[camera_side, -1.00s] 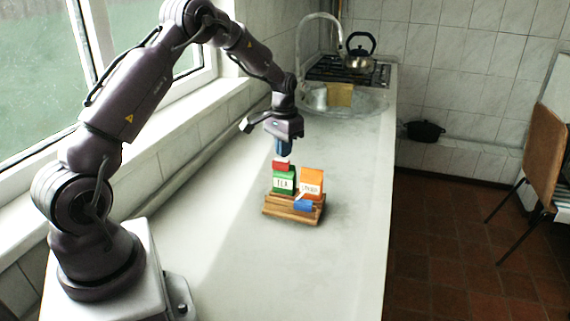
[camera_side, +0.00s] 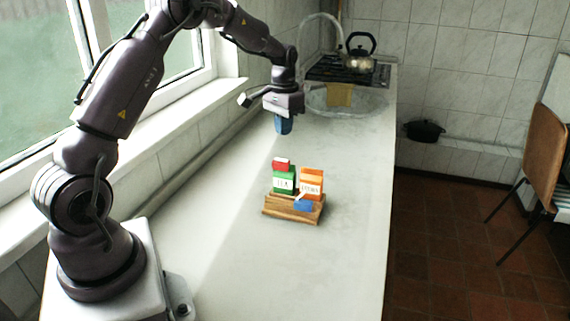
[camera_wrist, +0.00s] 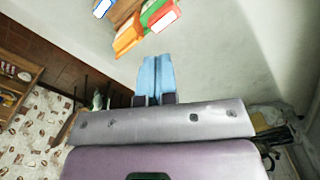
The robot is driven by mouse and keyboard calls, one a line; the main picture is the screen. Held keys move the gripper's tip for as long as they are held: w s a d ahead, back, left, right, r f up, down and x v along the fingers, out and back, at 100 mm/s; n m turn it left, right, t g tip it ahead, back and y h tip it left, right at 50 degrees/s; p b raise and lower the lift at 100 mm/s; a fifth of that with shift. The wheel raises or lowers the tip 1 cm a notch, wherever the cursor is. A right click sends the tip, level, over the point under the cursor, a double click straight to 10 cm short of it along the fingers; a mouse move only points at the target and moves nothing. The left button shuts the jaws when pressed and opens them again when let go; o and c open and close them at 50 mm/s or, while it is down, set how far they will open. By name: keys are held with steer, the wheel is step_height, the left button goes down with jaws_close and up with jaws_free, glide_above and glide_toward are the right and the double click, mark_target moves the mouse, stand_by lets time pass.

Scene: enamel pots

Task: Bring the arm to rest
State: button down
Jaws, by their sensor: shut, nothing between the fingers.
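My gripper (camera_side: 284,128) has blue fingers that are shut and empty. It hangs in the air above the counter (camera_side: 230,250), above and behind the wooden rack. The shut blue fingers also show in the wrist view (camera_wrist: 157,60). The wooden rack (camera_side: 290,212) stands on the counter and holds a green box (camera_side: 284,183) with a red top (camera_side: 281,162) and an orange box (camera_side: 311,183). A small blue piece (camera_side: 303,206) is at its front. Part of this group is at the top of the wrist view, apart from the fingers.
A sink (camera_side: 355,104) with a tan box (camera_side: 339,95) at its edge lies farther back. A kettle (camera_side: 361,60) stands on the stove behind it. The window wall runs along the left. The counter in front of the rack is clear. A chair (camera_side: 546,150) stands at the right.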

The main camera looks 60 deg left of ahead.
steer(key=shift+r, duration=0.4)
steer(key=s+d+r+m+t, duration=0.1)
steer(key=s+d+r+t, duration=0.1)
steer(key=s+d+r, duration=0.2)
steer(key=s+d+r+m+t, duration=0.1)
steer(key=s+d+r, duration=0.4)
steer(key=s+d, duration=0.6)
steer(key=s+d+r+m+t, duration=0.1)
steer(key=s+d+r+t, duration=0.1)
steer(key=s+d+r, duration=0.3)
steer(key=s+d, duration=0.3)
steer(key=d, duration=0.1)
steer(key=shift+t, duration=0.3)
